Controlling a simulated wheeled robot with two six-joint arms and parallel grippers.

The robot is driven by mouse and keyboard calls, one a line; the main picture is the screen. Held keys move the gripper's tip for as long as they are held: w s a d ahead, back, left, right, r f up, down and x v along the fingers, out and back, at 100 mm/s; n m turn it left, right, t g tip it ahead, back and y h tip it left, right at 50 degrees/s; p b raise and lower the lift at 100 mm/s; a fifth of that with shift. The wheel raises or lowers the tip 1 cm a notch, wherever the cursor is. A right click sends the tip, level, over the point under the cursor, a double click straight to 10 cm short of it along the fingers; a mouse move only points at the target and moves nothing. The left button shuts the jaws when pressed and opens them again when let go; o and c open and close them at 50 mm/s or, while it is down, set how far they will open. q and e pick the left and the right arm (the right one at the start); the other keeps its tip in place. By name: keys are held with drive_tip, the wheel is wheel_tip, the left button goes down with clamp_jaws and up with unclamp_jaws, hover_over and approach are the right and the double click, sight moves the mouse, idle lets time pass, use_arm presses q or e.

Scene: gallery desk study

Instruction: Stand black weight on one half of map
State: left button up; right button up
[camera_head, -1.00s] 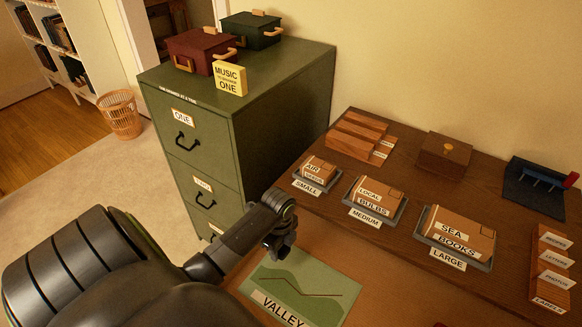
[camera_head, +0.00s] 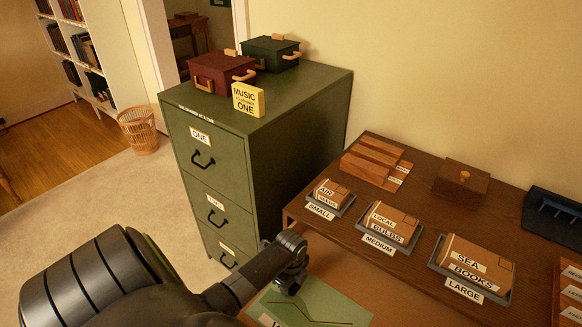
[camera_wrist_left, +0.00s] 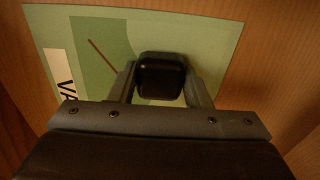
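The green map (camera_head: 325,306) lies on the wooden desk, partly cut off at the bottom of the head view. In the left wrist view the map (camera_wrist_left: 215,42) shows a dark green area, a brown line and a white label, partly covered by the gripper. The black weight (camera_wrist_left: 160,78) is between the fingers of my left gripper (camera_wrist_left: 163,88), which look closed on its sides. It is over the map; I cannot tell whether it touches the paper. In the head view my left gripper (camera_head: 289,285) is above the map's far part. My right gripper is not in view.
Grey trays with boxes labelled small (camera_head: 331,194), medium (camera_head: 388,223) and large (camera_head: 474,264) stand on a raised shelf behind the map. A green filing cabinet (camera_head: 285,150) stands at the back left, bearing two lidded boxes and a yellow sign (camera_head: 248,99).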

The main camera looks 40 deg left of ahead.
use_arm(q)
drive_tip(key=o, duration=0.4)
wheel_tip(320, 180, up, 12)
drive_tip(key=shift+r+p, duration=0.2)
drive_tip(key=shift+p, duration=0.25)
drive_tip(key=shift+f, duration=0.1)
idle(0.5)
